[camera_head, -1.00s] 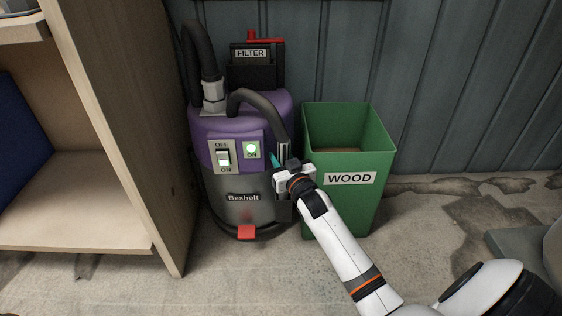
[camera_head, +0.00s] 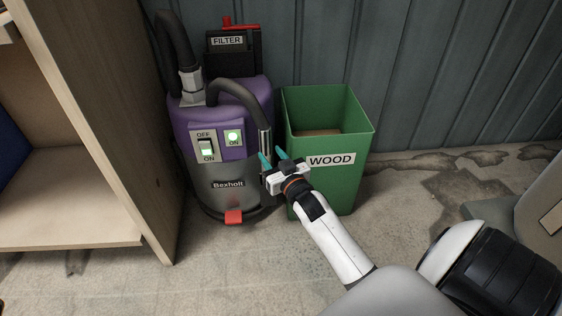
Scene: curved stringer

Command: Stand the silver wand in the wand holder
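The silver wand (camera_head: 264,142) is a short metal tube at the end of a black hose. It stands upright against the right side of the purple and grey vacuum (camera_head: 230,165), in the gap beside the green bin. My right gripper (camera_head: 272,157) is open, its two teal fingers spread apart, just in front of the wand. The wand's lower part is hidden by the gripper, and I cannot tell whether a finger touches it. The wand holder is not clearly visible; the gripper covers that spot. My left gripper is not in view.
A green bin (camera_head: 333,190) labelled WOOD stands right of the vacuum, close to my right arm. A wooden shelf unit (camera_head: 110,120) stands on the left. A corrugated wall closes the back. The concrete floor (camera_head: 230,270) in front is clear.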

